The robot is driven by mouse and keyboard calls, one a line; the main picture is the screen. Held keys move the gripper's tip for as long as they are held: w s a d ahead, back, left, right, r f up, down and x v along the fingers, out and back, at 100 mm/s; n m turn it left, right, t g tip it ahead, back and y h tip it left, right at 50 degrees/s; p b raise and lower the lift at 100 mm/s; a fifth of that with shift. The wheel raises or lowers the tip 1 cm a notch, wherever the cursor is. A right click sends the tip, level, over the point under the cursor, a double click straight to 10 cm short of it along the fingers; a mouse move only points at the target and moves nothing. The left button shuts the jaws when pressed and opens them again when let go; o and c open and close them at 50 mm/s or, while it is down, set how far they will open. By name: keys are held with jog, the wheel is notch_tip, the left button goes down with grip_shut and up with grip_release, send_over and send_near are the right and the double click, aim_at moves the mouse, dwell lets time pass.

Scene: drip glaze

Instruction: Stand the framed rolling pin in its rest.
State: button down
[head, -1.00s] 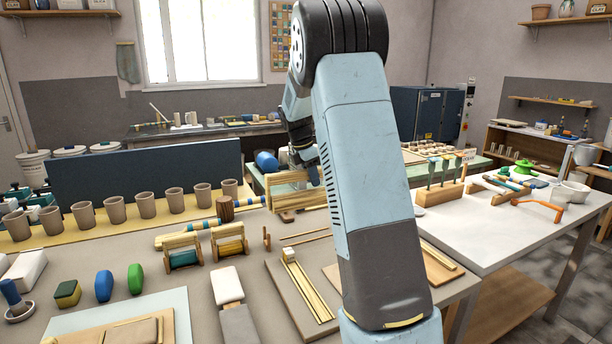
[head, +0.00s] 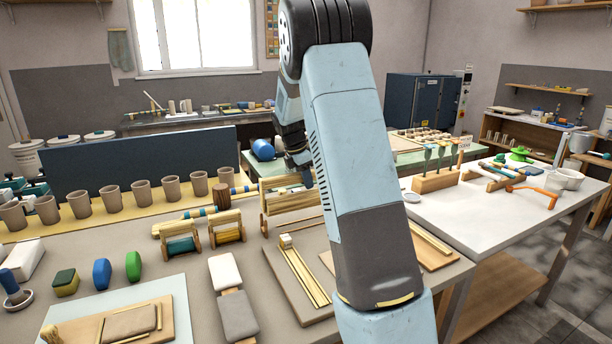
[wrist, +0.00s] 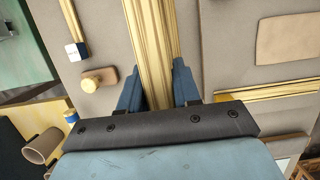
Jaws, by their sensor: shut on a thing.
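My gripper (head: 305,183) is shut on the framed rolling pin (head: 288,198), a long golden wooden piece. In the wrist view the pin (wrist: 151,45) passes between the two blue fingers. In the head view it hangs low over the table, its lower edge near a small wooden upright (head: 264,226). This upright looks like one end of its rest; the other end is not clear behind the pin and my arm. A round wooden knob (wrist: 98,80) shows left of the pin in the wrist view. I cannot tell whether the pin touches the rest.
Two similar wooden stands, one with a teal roller (head: 181,245) and one with a yellow roller (head: 227,232), stand to the left. A board with rails and a white block (head: 286,240) lies in front. A row of clay mugs (head: 141,193) stands behind left.

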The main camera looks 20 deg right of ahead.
aim_at(305, 192)
jog(key=shift+f, duration=2.5)
jog(key=shift+f, duration=0.65)
jog(key=c, duration=0.7)
grip_release()
jog(key=shift+f, duration=0.1)
jog(key=shift+r, duration=3.55)
jog(key=shift+r, duration=0.1)
